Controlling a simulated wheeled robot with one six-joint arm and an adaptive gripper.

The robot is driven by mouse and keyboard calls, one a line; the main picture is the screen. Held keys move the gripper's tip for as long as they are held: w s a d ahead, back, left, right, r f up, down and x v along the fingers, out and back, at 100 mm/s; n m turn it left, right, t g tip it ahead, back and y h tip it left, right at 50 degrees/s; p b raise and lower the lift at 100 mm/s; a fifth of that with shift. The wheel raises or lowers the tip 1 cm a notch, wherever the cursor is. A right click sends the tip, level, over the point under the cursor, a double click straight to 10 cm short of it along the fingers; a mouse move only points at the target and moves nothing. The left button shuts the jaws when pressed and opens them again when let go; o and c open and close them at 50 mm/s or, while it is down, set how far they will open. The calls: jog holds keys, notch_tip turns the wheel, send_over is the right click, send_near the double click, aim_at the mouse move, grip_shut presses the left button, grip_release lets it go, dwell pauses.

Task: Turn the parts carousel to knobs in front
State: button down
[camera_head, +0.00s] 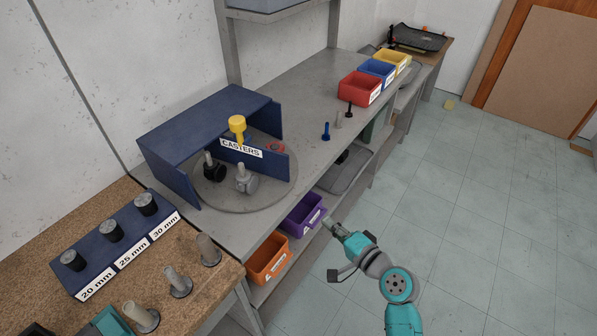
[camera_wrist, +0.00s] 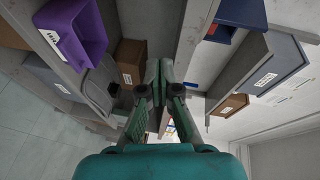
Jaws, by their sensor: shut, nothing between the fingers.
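The parts carousel (camera_head: 245,203) is a round grey turntable on the grey bench, partly under a dark blue hood (camera_head: 205,125). A label reading "CASTERS" (camera_head: 241,148) faces the front. Two casters, one black (camera_head: 213,170) and one grey (camera_head: 246,180), stand on the front part of the disc. A yellow knob-like post (camera_head: 237,126) rises near its middle. A red piece (camera_head: 275,148) shows at its right; the back is hidden. My gripper (camera_head: 333,226) is shut and empty, in front of the bench edge, right of and apart from the carousel. The wrist view shows its closed fingers (camera_wrist: 160,66).
Purple (camera_head: 303,214) and orange (camera_head: 268,258) bins sit on the lower shelf. Red (camera_head: 360,88), blue (camera_head: 377,72) and yellow (camera_head: 395,60) bins stand farther back on the bench. A blue size block (camera_head: 118,242) is at the left.

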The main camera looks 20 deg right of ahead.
jog(key=w+d+r+y, duration=0.3)
jog(key=w+r, duration=0.4)
jog(key=r, duration=0.2)
jog(key=x, duration=0.9)
jog(key=shift+w+a+r, duration=0.2)
jog(key=shift+a+r, duration=0.1)
jog(key=shift+a, duration=0.2)
jog(key=shift+s+a, duration=0.7)
jog(key=shift+s, duration=0.15)
jog(key=shift+s+a, duration=0.6)
jog(key=shift+s, duration=0.05)
jog(key=shift+a+t, duration=0.1)
jog(key=shift+t, duration=0.2)
